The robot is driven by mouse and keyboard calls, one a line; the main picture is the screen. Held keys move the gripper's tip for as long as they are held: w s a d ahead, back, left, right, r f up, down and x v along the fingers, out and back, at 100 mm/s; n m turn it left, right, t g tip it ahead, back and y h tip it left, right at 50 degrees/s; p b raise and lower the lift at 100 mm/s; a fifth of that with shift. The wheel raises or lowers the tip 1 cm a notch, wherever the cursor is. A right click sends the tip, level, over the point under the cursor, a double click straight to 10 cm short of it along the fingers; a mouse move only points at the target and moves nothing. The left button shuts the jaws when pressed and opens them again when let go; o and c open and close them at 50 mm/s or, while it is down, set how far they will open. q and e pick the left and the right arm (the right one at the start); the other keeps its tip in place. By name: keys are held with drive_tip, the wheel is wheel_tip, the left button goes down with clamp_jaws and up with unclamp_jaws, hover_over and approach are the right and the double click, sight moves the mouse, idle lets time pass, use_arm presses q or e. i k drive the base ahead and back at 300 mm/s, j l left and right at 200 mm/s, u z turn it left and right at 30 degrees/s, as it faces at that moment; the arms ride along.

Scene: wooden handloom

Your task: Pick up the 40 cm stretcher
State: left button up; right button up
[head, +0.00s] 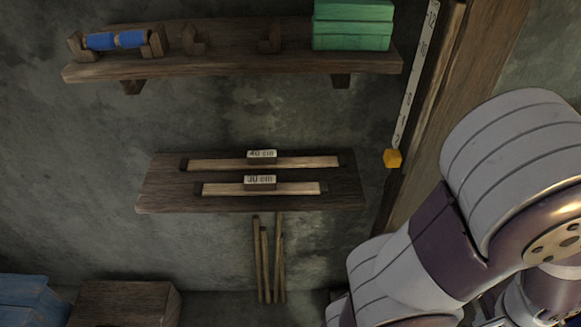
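The 40 cm stretcher (222,164) is a long pale wooden bar in the upper place of a dark wooden wall board (155,190). A small label reading "40 cm" stands at its middle, and dark holders sit at both its ends. A shorter bar, the 30 cm stretcher (226,188), lies parallel just below it, with its own label that seems to read "30 cm". My arm fills the right side of the view, apart from the board. Neither of my grippers shows in the view.
A wooden shelf (230,65) above holds a blue spool (100,41) and green boxes (352,28). A measuring strip (412,80) with a yellow block (393,159) hangs by a wooden post. Thin sticks (264,262) stand below the board. A wooden box (125,300) and blue stack (28,298) are lower left.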

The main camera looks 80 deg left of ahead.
sight(263, 159)
drive_tip(key=u, duration=3.25)
